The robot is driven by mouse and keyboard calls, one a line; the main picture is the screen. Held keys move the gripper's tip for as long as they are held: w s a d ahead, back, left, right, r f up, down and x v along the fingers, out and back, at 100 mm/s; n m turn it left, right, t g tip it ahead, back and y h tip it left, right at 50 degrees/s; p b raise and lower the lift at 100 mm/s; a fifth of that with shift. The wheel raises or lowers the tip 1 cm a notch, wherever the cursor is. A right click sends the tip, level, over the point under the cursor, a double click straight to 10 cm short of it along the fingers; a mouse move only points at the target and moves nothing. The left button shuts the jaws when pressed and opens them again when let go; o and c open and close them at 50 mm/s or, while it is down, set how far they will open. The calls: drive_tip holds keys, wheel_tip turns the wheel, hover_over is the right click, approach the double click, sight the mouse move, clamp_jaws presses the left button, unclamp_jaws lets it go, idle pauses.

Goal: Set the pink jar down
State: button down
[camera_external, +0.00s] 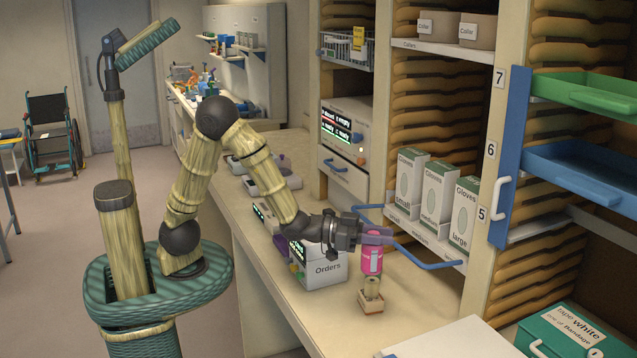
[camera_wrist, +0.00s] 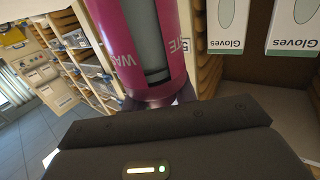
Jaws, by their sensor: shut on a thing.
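The pink jar (camera_external: 371,261) is upright in my gripper (camera_external: 374,238) over the counter at the right of the external view. The gripper is shut on the jar's upper part. In the wrist view the jar (camera_wrist: 112,45) fills the top middle, with white lettering and a grey-green window strip on its side. Its far end is out of that view. Just below the jar in the external view is a small tan holder (camera_external: 371,307) with a short cylinder in it. I cannot tell whether the jar touches it.
A white "Orders" box (camera_external: 322,272) stands left of the jar. Glove boxes (camera_external: 437,197) line a shelf behind, with a blue rail (camera_external: 428,259) near the gripper. A green tape box (camera_external: 567,335) and a white surface (camera_external: 450,340) are in front. Some counter near the holder is bare.

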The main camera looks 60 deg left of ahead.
wheel_tip(320, 180, up, 6)
drive_tip(key=w+a+n+t+y, duration=0.1)
drive_tip(key=w+a+n+y, duration=0.25)
drive_tip(key=a, duration=0.65)
drive_tip(key=w+a+n+t+y, duration=0.2)
drive_tip(key=w+a+y, duration=0.25)
drive_tip(key=a, duration=0.45)
drive_tip(key=a+n+g+y+p, duration=0.2)
drive_tip(key=a+n+y, duration=0.65)
drive_tip(key=a, duration=1.75)
drive_tip(key=s+a+n+g+y, duration=0.3)
drive_tip(key=s+a+g+y, duration=0.2)
drive_tip(key=s+a, duration=0.55)
drive_tip(key=s+a+n+g+y, duration=0.4)
drive_tip(key=s+a, duration=0.3)
drive_tip(key=a, duration=0.7)
wheel_tip(320, 180, down, 18)
drive_tip(key=shift+d+m, duration=0.15)
drive_tip(key=shift+m, duration=0.15)
